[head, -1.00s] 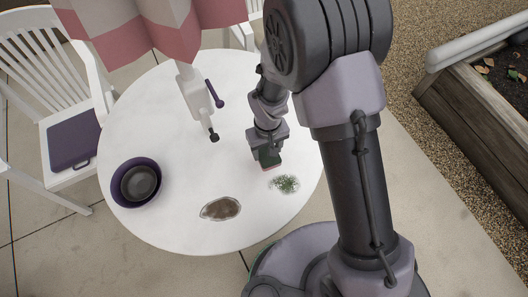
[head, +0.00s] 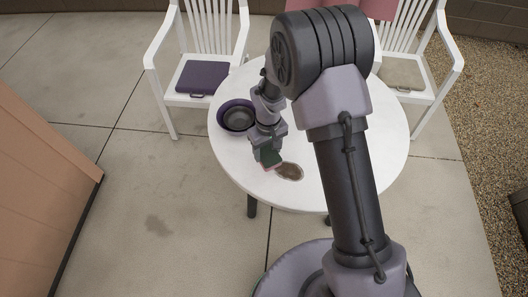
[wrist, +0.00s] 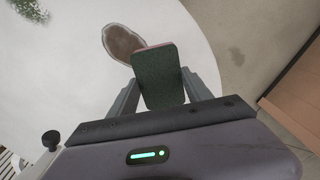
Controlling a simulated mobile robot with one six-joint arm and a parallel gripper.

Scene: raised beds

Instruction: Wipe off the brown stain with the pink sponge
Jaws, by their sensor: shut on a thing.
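My gripper (head: 266,150) is shut on the pink sponge (head: 271,159). In the wrist view the sponge (wrist: 159,75) shows a dark green face, with a thin pink edge at its top, between the two fingers. The brown stain (head: 290,172) is an oval patch on the white round table (head: 240,172), just right of the sponge in the head view. In the wrist view the stain (wrist: 121,41) lies past the sponge's upper left corner, which covers part of it. I cannot tell whether the sponge touches the table.
A dark bowl (head: 222,118) stands on the table behind my gripper. A green speckled patch (wrist: 30,9) shows on the table in the wrist view; my arm hides it in the head view. White chairs (head: 205,50) stand behind. An orange-brown box-like structure (head: 40,170) is at left.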

